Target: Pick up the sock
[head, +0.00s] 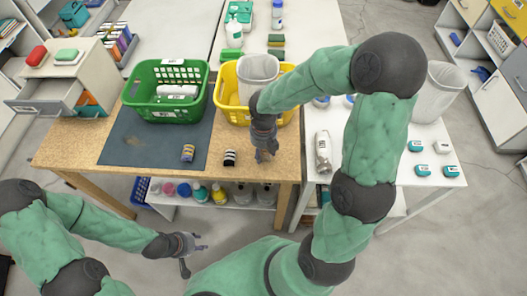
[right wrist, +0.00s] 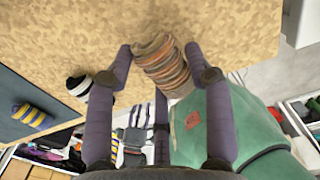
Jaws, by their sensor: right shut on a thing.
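A rolled sock with brown, pink and grey stripes (right wrist: 162,64) sits between the fingers of my right gripper (right wrist: 160,62) in the right wrist view. The fingers are closed on its two sides, over the cork-coloured table top. In the head view my right gripper (head: 265,155) points down near the table's front right part and mostly hides this sock. A black-and-white rolled sock (head: 230,158) lies left of it on the table. A yellow-and-blue rolled sock (head: 188,153) lies on the dark mat. My left gripper (head: 195,256) is open and empty, in front of the table.
A green basket (head: 136,98) stands on the dark mat (head: 120,148), holding white items. A yellow basket (head: 226,98) with a white bin (head: 258,68) stands behind my right gripper. A white bottle (head: 323,150) lies on the white table to the right. The mat's front is mostly clear.

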